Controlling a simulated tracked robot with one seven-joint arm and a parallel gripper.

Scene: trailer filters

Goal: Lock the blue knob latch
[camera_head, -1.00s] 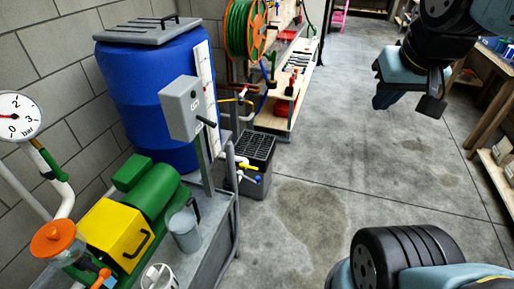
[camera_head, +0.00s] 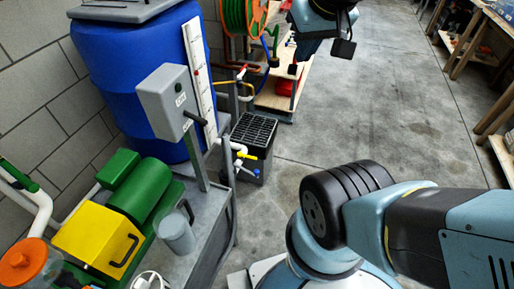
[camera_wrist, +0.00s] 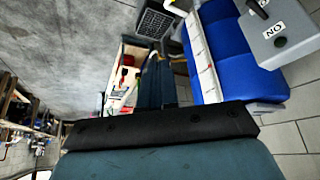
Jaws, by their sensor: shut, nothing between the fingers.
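I cannot make out a part that is surely the blue knob latch. In the head view, my gripper (camera_head: 308,48) hangs at the upper middle, to the right of the reel and well above the floor. In the wrist view its dark blue fingers (camera_wrist: 158,82) are together and hold nothing. The gripper appears apart from everything around it.
A blue barrel (camera_head: 120,75) stands at left behind a grey switch box (camera_head: 165,100) on a post. A black grated box (camera_head: 252,135) stands on the floor, with a wooden shelf (camera_head: 275,97) behind. A green pump (camera_head: 140,190) is lower left.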

